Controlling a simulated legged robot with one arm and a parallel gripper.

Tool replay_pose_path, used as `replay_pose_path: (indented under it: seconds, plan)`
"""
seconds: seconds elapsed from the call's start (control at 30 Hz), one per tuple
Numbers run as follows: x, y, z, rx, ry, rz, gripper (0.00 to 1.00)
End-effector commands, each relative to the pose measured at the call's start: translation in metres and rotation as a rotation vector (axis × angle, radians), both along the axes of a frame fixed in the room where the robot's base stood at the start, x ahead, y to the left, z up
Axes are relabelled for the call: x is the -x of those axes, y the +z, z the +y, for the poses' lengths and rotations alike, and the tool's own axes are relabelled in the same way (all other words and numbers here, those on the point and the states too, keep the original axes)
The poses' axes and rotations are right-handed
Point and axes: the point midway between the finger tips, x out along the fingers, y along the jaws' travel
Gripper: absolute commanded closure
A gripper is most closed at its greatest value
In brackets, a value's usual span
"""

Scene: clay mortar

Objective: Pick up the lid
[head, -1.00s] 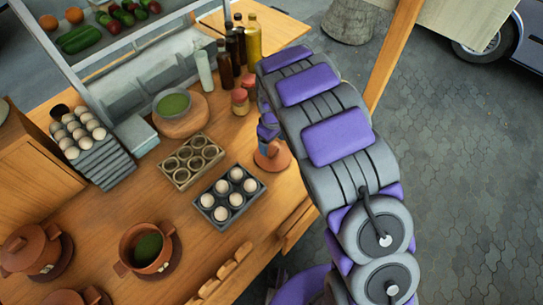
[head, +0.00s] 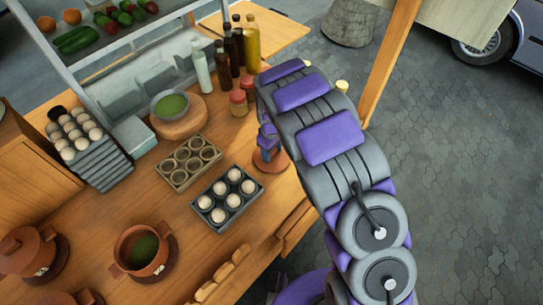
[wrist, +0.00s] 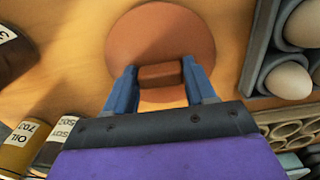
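The lid is a round, reddish-brown clay disc (wrist: 160,38) lying on the wooden table in the wrist view. A small block-shaped handle (wrist: 160,75) stands at its middle. My gripper (wrist: 160,76) has one blue finger on each side of this handle, very close to it. I cannot tell whether the fingers press on it. In the head view the lid (head: 268,161) is partly hidden behind my arm, near the table's right edge. My fingertips are not clear there.
A dark tray of eggs (head: 204,218) lies just left of the lid, with an empty cup tray (head: 170,180) beyond it. Jars (head: 238,103) and tall bottles (head: 252,45) stand behind. Clay pots (head: 143,262) stand at the front left.

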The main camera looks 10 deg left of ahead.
Motion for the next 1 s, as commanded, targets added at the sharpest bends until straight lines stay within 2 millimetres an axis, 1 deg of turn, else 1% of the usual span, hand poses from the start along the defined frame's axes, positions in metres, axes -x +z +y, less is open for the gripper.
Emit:
replay_pose_path:
  seconds: [0.03,0.07,0.37,0.63,0.73,0.87,1.0]
  plan:
    - [0.0,0.0,0.001,0.001,0.0,-0.001,0.51]
    - [0.0,0.0,0.001,0.001,0.0,0.0,0.54]
    - [0.0,-0.001,0.002,0.003,0.0,0.001,0.82]
    - [0.0,-0.001,0.002,0.003,0.0,0.002,0.83]
    - [0.0,0.005,0.003,0.002,0.001,0.0,0.83]
    - [0.0,0.021,0.003,0.001,0.001,-0.003,0.83]
    - [0.0,0.047,0.002,0.0,0.001,-0.004,0.83]
